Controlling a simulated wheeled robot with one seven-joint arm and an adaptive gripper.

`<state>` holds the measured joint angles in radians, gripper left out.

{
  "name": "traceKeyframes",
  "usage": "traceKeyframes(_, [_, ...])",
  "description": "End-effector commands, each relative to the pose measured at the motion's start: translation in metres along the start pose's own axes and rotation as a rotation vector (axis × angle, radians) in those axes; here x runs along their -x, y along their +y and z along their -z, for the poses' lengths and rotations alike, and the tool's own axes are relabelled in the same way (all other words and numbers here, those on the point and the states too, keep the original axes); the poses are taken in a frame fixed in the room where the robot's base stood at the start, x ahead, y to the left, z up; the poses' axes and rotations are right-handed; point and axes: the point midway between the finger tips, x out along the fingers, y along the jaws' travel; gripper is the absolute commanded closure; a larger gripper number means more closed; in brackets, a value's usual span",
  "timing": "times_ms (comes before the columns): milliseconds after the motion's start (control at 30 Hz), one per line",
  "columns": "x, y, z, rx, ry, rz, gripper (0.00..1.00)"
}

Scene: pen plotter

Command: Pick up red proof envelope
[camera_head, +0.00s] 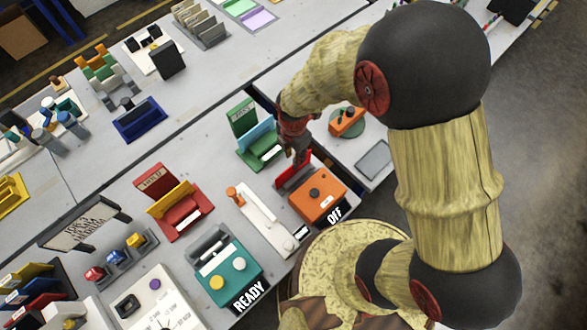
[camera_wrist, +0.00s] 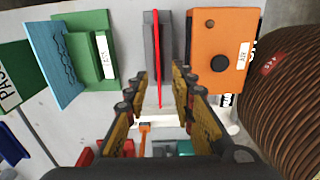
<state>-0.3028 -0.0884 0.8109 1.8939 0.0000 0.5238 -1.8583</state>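The red proof envelope (camera_wrist: 158,62) shows in the wrist view as a thin red upright sheet seen edge-on, standing in a dark grey holder (camera_wrist: 150,45). In the head view the red envelope (camera_head: 297,171) shows partly behind my gripper, beside the orange box. My gripper (camera_wrist: 154,92) is open, with one finger on each side of the envelope's near end and a gap on both sides. In the head view my gripper (camera_head: 298,152) points down over the holder, and its fingertips are hard to make out.
An orange box (camera_head: 317,196) with a dark knob stands close on one side of the holder. A green stand (camera_head: 262,152) with a blue piece is on the other side. A white device with an orange part (camera_head: 258,217) and a teal box (camera_head: 223,272) stand nearby.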

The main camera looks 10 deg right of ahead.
Motion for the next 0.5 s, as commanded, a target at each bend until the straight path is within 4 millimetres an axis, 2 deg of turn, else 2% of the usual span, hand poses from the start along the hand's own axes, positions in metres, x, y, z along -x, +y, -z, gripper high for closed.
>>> traceKeyframes(200, [-0.022, -0.001, 0.000, 0.006, 0.001, 0.004, 0.75])
traceKeyframes(367, [-0.032, 0.000, -0.001, 0.005, 0.001, 0.002, 0.75])
traceKeyframes(500, [-0.050, 0.001, -0.002, 0.004, 0.001, 0.005, 0.75])
